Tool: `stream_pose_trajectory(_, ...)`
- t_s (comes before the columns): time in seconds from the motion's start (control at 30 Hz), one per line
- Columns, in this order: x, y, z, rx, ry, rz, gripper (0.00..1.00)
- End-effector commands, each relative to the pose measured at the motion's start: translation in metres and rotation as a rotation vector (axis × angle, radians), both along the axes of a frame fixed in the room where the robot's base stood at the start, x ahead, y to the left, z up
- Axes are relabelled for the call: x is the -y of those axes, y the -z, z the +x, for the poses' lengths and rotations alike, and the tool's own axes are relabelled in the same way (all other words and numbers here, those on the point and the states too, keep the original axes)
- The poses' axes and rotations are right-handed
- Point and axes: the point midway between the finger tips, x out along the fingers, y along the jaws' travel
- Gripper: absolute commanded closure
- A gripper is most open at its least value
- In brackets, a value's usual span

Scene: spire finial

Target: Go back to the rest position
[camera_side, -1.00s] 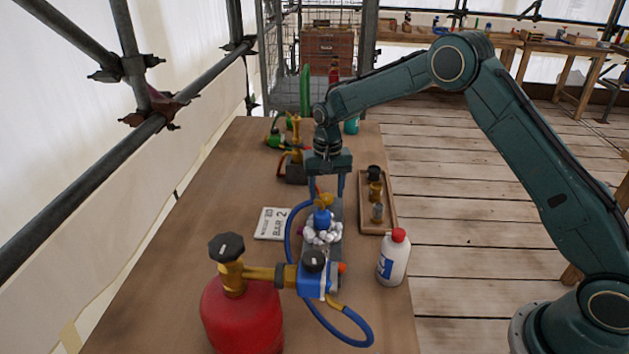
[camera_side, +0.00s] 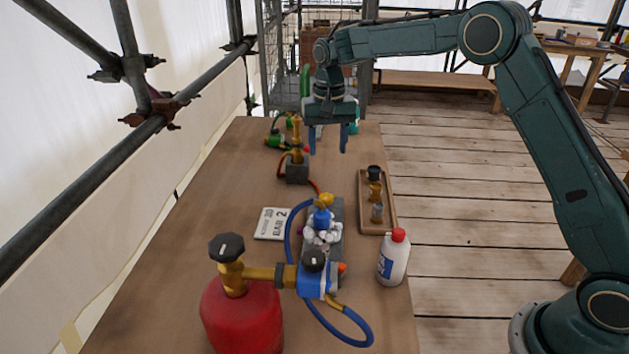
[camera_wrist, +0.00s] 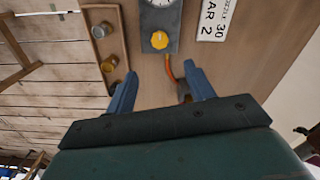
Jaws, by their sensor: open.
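My gripper (camera_side: 327,142) is open and empty in the side view, raised above the far half of the table. Its two blue fingers point down, with nothing between them. In the wrist view the open fingers (camera_wrist: 163,88) frame bare table top. The grey block (camera_side: 335,240) with a blue and yellow fitting (camera_side: 322,216) on it stands nearer the camera, apart from the gripper. In the wrist view its yellow knob (camera_wrist: 159,40) shows just beyond the fingers.
A wooden tray (camera_side: 391,218) with brass parts lies right of the block. A white bottle (camera_side: 393,262), a red gas cylinder (camera_side: 243,320) and a blue hose stand in front. A brass burner (camera_side: 297,153) stands left of my gripper. A printed card (camera_side: 270,224) lies on the table.

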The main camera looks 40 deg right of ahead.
Motion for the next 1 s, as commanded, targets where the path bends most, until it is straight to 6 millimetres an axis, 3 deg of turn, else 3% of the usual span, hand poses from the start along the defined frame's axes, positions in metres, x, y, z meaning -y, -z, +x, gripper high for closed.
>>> stream_pose_trajectory(0.57,0.000,-0.010,-0.005,0.009,-0.009,0.000,0.47)
stream_pose_trajectory(0.77,0.000,-0.036,-0.024,0.042,-0.042,-0.001,0.47)
stream_pose_trajectory(1.0,0.001,-0.079,-0.065,0.101,-0.106,-0.005,0.47)
